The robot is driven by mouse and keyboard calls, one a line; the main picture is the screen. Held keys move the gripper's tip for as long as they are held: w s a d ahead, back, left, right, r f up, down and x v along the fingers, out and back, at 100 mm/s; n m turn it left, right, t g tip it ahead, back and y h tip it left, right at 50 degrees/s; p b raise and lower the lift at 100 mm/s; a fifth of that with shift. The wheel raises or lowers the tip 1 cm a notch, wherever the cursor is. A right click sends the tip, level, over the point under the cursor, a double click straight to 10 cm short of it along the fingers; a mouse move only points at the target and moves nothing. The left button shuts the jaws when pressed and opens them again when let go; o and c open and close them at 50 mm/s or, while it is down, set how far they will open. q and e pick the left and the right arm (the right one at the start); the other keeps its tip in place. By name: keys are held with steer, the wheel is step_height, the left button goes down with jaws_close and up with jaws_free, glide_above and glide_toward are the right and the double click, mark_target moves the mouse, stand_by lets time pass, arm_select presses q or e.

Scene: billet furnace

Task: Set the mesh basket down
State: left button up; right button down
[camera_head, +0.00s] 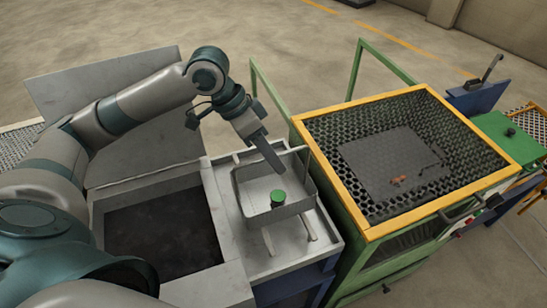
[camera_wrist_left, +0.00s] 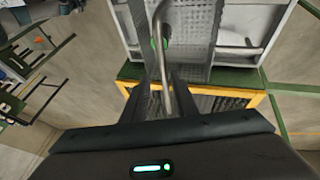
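The mesh basket (camera_head: 292,209) is a pale grey box with thin walls, over the white-topped stand (camera_head: 232,233) in the head view. A green-topped piece (camera_head: 278,197) shows inside its outline. My left gripper (camera_head: 272,160) reaches down at the basket's back edge. In the left wrist view the fingers of my left gripper (camera_wrist_left: 166,100) close around a bent metal bar (camera_wrist_left: 161,40), the basket's handle, with grey mesh (camera_wrist_left: 215,30) beside it. The basket's underside is hidden, so I cannot tell whether it touches the stand. My right gripper is not in view.
Two light rails (camera_head: 309,225) stick out in front of the basket on the stand. A dark sunken tank (camera_head: 160,235) lies to the left. A yellow-rimmed mesh-walled bin (camera_head: 420,218) on a green frame stands close on the right, with small orange-brown pieces (camera_head: 398,181) in it.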

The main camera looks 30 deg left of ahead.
arm_select(q)
steer(key=b+v, duration=0.1)
steer(key=v, duration=1)
steer(key=shift+r, duration=0.2)
